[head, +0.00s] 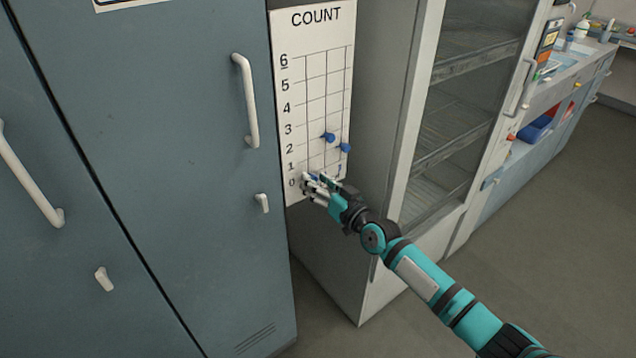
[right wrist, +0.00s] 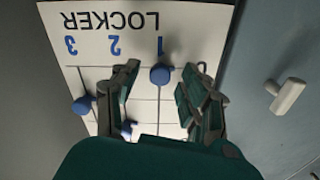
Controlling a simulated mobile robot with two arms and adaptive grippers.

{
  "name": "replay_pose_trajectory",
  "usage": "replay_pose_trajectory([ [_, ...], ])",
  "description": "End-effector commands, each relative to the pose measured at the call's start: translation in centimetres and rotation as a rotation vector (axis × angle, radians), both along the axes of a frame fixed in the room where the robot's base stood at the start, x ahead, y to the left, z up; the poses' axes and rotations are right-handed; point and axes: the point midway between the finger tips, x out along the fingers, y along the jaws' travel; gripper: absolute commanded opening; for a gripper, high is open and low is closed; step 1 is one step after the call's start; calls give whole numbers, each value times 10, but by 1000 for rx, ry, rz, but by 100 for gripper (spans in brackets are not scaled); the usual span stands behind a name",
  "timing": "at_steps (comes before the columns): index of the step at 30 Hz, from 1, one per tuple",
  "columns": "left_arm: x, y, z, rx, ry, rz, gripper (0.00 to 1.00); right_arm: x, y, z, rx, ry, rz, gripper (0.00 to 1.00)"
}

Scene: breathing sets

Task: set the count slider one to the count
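The white COUNT board (head: 299,60) carries a 0 to 6 scale and three vertical lines, with LOCKER numbers at its foot. In the right wrist view the board (right wrist: 205,22) appears upside down. The blue knob of slider one (right wrist: 160,74) sits on line 1, low near the 0–1 marks. My right gripper (head: 318,182) is at the board's lower part, largely hiding this knob in the head view. In the right wrist view my right gripper (right wrist: 160,82) is open, its fingers on either side of the knob with gaps. My left gripper is out of view.
The slider two knob (head: 329,137) and slider three knob (head: 345,147) sit higher on their lines. Blue-grey lockers with a white handle (head: 246,100) and latch (head: 262,203) stand left. A glass-fronted cabinet (head: 466,95) stands right. Open floor (head: 545,225) lies beyond.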

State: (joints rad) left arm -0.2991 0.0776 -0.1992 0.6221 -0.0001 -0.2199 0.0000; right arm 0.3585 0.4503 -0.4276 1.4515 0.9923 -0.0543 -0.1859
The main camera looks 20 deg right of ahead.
Motion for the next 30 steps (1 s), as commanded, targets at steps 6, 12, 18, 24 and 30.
replay_pose_trajectory([
  [6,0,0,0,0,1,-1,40,0,0,0,0,0,0,15],
  [12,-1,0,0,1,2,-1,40,0,0,0,0,0,0,0],
  [18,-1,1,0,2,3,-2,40,0,0,0,-1,0,0,0],
  [24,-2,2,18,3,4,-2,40,0,0,21,-2,-2,0,0],
  [30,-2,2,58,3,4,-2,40,0,0,69,-1,-1,0,0],
])
